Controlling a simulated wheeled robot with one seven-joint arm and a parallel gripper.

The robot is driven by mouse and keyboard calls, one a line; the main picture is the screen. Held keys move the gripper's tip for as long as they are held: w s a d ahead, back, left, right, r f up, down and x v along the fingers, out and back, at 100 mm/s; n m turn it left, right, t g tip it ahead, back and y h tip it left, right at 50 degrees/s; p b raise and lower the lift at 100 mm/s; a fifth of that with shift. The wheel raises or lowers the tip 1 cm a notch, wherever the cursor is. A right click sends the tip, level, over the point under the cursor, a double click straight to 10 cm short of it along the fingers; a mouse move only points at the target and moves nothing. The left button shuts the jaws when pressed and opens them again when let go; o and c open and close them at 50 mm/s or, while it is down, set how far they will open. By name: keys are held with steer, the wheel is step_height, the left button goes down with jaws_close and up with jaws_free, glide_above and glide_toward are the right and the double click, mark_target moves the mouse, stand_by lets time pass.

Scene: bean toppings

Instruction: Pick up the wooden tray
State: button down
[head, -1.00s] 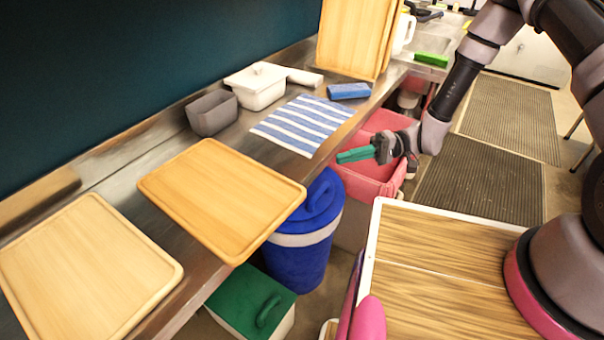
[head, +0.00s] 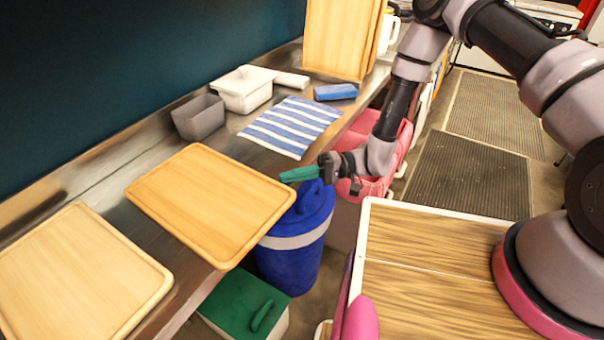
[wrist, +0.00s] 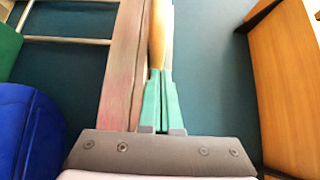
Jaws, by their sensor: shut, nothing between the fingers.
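Two light wooden trays lie flat on the steel counter: one nearer the middle (head: 210,203) and one at the lower left (head: 75,275). The middle tray's front right part sticks out past the counter edge. My gripper (head: 299,173), with green fingers, is just beyond that tray's right corner, apart from it in the head view. The fingers are shut and empty. In the wrist view the gripper (wrist: 160,100) points along a reddish-brown edge, with a thin strip of light wood past the fingertips. I cannot tell whether they touch.
A blue bin (head: 292,255) and a green-lidded box (head: 245,305) stand below the counter. Wooden boards (head: 338,38) stand upright behind.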

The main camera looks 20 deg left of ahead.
stand_by(0.3)
steer(key=shift+s+d, duration=0.15)
steer(key=shift+s, duration=0.45)
steer(key=shift+s+d, duration=0.15)
steer(key=shift+s, duration=0.4)
steer(key=shift+w, duration=0.1)
